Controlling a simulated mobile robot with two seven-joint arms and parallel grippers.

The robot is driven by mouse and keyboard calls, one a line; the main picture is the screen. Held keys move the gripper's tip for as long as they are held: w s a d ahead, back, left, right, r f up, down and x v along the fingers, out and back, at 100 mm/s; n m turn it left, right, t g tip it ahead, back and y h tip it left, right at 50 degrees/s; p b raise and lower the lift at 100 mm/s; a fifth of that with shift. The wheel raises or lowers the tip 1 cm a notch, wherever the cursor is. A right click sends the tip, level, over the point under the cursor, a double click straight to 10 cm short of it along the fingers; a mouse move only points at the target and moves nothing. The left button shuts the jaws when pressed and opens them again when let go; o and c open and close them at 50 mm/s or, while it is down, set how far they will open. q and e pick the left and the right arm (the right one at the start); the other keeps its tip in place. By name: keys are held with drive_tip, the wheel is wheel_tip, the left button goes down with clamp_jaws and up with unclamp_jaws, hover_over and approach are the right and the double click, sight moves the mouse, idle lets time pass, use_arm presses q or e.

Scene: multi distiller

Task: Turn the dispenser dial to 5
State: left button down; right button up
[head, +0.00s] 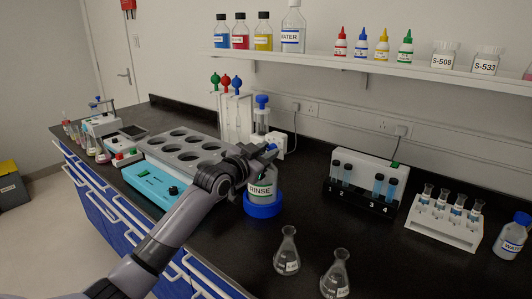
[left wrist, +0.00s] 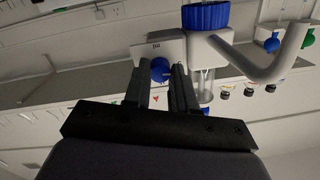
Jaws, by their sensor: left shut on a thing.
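The dispenser is a bottle labelled RINSE (head: 261,188) standing in a blue ring base, with a blue-topped pump (head: 262,101) above it in the head view. My left gripper (head: 268,150) is at the bottle's upper part, just below the pump, and partly hides it. In the left wrist view, the blue dial (left wrist: 160,69) on a white body sits between the fingertips of my left gripper (left wrist: 162,75), which is shut on it. The dial's numbers cannot be read. My right gripper is not in view.
A grey rack with round holes (head: 185,145) and a turquoise device (head: 150,183) stand left of the bottle. Two flasks (head: 287,252) stand in front right. A black vial rack (head: 362,200) and a white tube rack (head: 443,225) are further right. A loaded shelf (head: 380,68) runs above.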

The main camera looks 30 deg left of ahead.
use_arm(q)
drive_tip(key=shift+n, duration=0.6)
drive_tip(key=c, duration=0.9)
unclamp_jaws()
drive_tip(key=shift+s+a+r+b, duration=0.1)
drive_tip(key=shift+s+b, duration=0.2)
drive_tip(key=shift+s, duration=1.5)
drive_tip(key=shift+s+a+r+b, duration=0.1)
drive_tip(key=shift+s+b, duration=0.15)
drive_tip(key=shift+s, duration=1.55)
drive_tip(key=shift+d, duration=0.1)
